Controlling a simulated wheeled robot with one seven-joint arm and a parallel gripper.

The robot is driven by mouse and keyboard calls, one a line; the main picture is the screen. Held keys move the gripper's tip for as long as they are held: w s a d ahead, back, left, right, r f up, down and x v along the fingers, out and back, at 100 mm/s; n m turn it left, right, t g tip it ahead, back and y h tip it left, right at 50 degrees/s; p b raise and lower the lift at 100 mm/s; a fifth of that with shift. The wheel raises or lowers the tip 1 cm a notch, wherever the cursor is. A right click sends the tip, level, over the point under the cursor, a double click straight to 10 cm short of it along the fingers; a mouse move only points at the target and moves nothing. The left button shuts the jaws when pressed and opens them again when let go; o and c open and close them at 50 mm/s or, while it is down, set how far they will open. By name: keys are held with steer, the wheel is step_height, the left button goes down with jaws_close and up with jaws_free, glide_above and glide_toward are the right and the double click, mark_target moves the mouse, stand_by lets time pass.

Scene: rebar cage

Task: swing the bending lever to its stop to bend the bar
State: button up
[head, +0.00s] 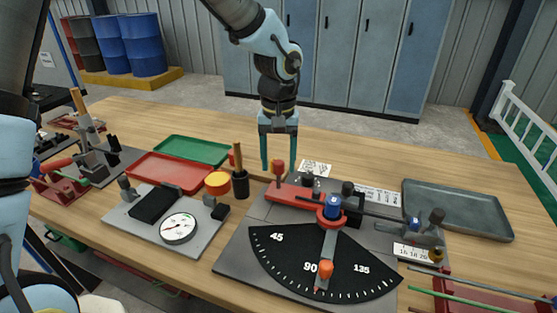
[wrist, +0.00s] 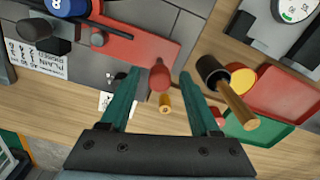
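The bender has a grey base plate (head: 235,262) with a black angle scale (head: 285,262) marked 45, 90 and 135. Its red bending lever (head: 292,194) points to the back left and ends in an upright red knob (head: 278,168). A dark bar (head: 376,213) runs along the bender to the right. My gripper (head: 279,167) is above the lever's end, with its teal fingers pointing down and apart. In the wrist view, the red lever (wrist: 130,40) shows, and its red knob (wrist: 160,75) appears between my open fingertips (wrist: 160,73). Contact with the knob is not visible.
A pointer with an orange knob (head: 325,268) lies near 90 on the scale. A black cup with a wooden handle (head: 240,180) and a yellow-topped round item (head: 217,183) stand left of the lever. Red tray (head: 170,172), green tray (head: 192,150) and grey tray (head: 458,208) lie around.

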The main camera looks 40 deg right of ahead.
jaws_close()
stand_by(1.2)
